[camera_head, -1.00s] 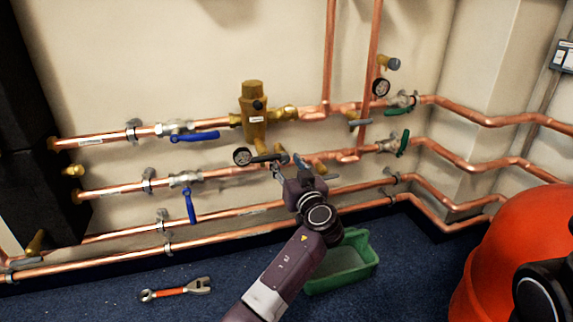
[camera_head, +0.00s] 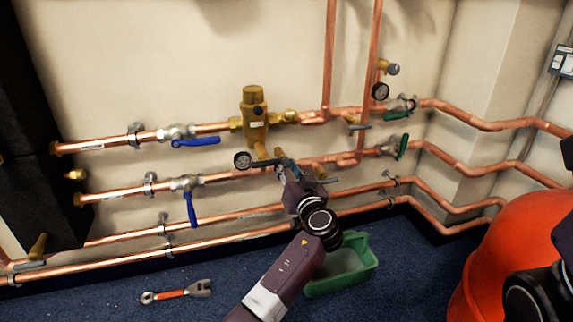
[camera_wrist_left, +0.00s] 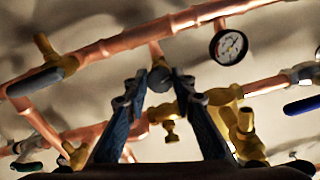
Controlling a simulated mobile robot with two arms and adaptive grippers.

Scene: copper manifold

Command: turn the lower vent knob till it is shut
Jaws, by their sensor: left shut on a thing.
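The lower vent knob (camera_wrist_left: 160,79) is a small dark grey round knob on a short copper stub, seen in the left wrist view between my fingertips. My left gripper (camera_wrist_left: 159,84) is shut on it, with one blue-grey finger on each side. In the head view my left gripper (camera_head: 284,165) reaches up to the middle pipe run, just right of a round gauge (camera_head: 243,160). There the gripper hides the knob. The upper vent knob (camera_head: 392,69) is grey and sits on a brass fitting at upper right. My right gripper is not in view.
The brass mixing valve (camera_head: 254,112) stands just above my left gripper. Blue levers (camera_head: 191,208) are to the left and green ones (camera_head: 403,146) to the right. A green bin (camera_head: 369,264) and a wrench (camera_head: 177,293) are on the floor. An orange rounded object (camera_head: 493,265) fills the lower right.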

